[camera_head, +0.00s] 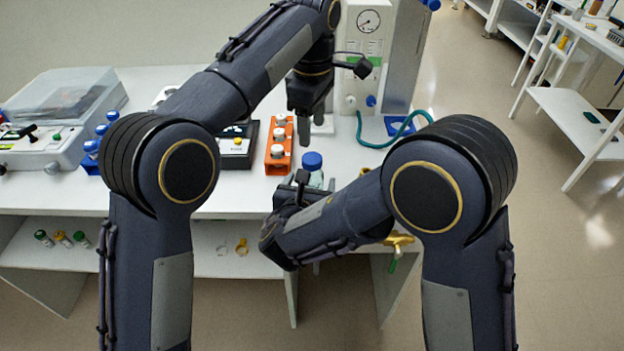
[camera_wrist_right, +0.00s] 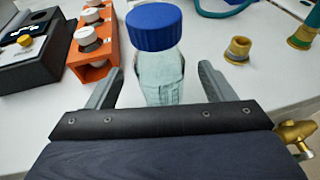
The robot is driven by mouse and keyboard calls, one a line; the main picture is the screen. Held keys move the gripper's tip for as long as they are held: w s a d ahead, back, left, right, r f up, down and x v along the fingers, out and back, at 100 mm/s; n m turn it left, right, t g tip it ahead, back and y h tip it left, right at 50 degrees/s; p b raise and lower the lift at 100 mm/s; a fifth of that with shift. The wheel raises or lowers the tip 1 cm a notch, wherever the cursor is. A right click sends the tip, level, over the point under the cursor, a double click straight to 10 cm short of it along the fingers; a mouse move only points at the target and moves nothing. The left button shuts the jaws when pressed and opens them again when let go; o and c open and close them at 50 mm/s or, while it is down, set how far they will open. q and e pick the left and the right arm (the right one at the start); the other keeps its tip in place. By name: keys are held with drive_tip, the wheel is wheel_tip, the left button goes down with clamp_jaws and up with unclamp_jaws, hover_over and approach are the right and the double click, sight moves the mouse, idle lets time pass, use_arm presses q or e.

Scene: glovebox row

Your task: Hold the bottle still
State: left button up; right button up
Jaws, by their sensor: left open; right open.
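A clear bottle with a blue cap (camera_head: 312,161) stands upright near the front edge of the white bench. In the right wrist view the bottle (camera_wrist_right: 162,75) is between the two fingers of my right gripper (camera_wrist_right: 158,88), with a gap showing on each side. The right gripper is open. In the head view that gripper is partly hidden by its own wrist, and the bottle's lower part is covered. My left gripper (camera_head: 305,130) points down above the bench, behind the bottle and beside the orange rack. It is open and holds nothing that I can see.
An orange rack (camera_head: 270,167) with several white-capped vials stands left of the bottle, beside a black device (camera_head: 238,160). A teal hose (camera_head: 380,143) curls on the right. A brass fitting (camera_wrist_right: 238,50) lies on the bench, and a brass valve (camera_wrist_right: 296,135) is at its front edge.

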sight(312, 158)
drive_tip(key=shift+x, duration=2.15)
clamp_jaws()
use_arm(q)
drive_tip(key=m, duration=1.3)
drive_tip(key=shift+m, duration=0.3)
drive_tip(key=shift+f, duration=0.1)
drive_tip(key=shift+f, duration=3.95)
drive_tip(key=shift+c, duration=0.4)
